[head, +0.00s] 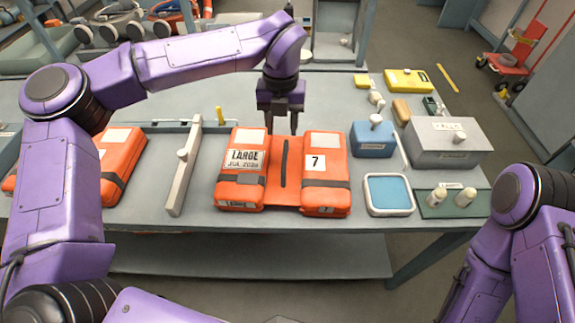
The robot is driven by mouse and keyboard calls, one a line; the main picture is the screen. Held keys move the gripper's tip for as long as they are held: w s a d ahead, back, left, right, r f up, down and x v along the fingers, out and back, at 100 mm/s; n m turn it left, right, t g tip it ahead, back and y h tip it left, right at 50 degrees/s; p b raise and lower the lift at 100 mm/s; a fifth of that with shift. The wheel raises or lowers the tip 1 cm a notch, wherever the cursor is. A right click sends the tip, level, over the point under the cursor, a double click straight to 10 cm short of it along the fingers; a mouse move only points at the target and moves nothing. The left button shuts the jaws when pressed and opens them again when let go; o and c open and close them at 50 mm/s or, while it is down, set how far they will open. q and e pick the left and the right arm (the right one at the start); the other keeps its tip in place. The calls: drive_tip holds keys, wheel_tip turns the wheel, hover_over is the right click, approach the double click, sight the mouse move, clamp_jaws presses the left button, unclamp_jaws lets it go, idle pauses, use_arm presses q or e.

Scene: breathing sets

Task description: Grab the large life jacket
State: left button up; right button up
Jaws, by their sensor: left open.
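The large life jacket (325,172) lies flat on the grey table in the head view. It is orange with dark straps, a white "LARGE" label on its left panel and a "7" on its right panel. My left gripper (281,128) is open and points down over the far edge of the jacket, near the gap between its two panels. I cannot tell whether the fingertips touch it. My right arm (515,240) is at the lower right, and its gripper is not clearly visible.
Another orange jacket (120,160) lies at the left, past a grey bar (184,168). Right of the large jacket are a blue-topped tray (389,194), a blue box (373,139) and a grey box (447,143). A red cart (510,60) stands on the floor behind.

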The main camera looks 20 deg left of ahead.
sight(285, 153)
use_arm(q)
drive_tip(key=shift+f, duration=0.5)
drive_tip(key=f, duration=0.3)
drive_tip(key=f+p, duration=0.1)
drive_tip(key=f, duration=0.1)
drive_tip(key=shift+w, duration=0.25)
drive_tip(key=f, duration=0.1)
drive_tip(key=f+p, duration=0.1)
drive_tip(key=f, duration=0.1)
drive_tip(key=s+f+p, duration=0.1)
drive_tip(key=shift+s+d+f, duration=0.1)
drive_tip(key=shift+d+f, duration=0.25)
drive_tip(key=shift+d, duration=0.05)
drive_tip(key=shift+f, duration=0.45)
drive_tip(key=shift+r, duration=0.1)
clamp_jaws()
use_arm(e)
wheel_tip(285, 153, up, 2)
drive_tip(key=shift+d+r, duration=0.15)
